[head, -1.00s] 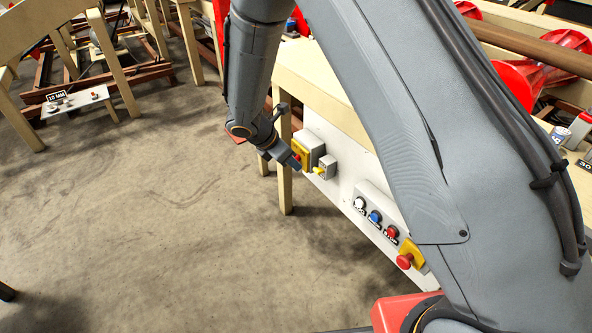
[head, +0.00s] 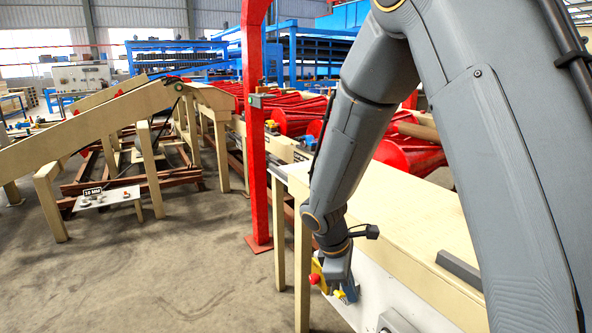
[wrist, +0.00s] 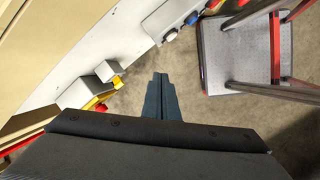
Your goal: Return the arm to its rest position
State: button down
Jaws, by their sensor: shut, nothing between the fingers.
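My arm crosses the right half of the head view and bends down to my gripper (head: 350,292), which hangs in front of the machine's side panel. In the wrist view my gripper (wrist: 162,82) is shut and empty, with its dark fingers together over the floor. It stands apart from the panel in that view. The yellow switch box (head: 317,270) with a red knob is partly hidden behind my gripper in the head view. In the wrist view a small grey box (wrist: 106,70) and yellow parts (wrist: 98,102) are left of the fingers.
The white panel (wrist: 125,37) carries a white button (wrist: 170,35) and a blue button (wrist: 191,18). A grey platform with red rails (wrist: 222,62) stands right of the fingers. A red post (head: 255,140) rises left of my arm. The floor (head: 170,265) at left is open.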

jog(key=s+d+r+m+y, duration=0.2)
jog(key=s+d+r+m, duration=0.1)
jog(key=s+m, duration=0.4)
jog(key=s+d+r+m+y, duration=0.1)
jog(key=s+d+r+m, duration=0.2)
jog(key=s+m, duration=0.4)
jog(key=shift+s+r+m+y, duration=0.3)
jog(key=shift+r+y, duration=0.1)
jog(key=shift+r, duration=0.1)
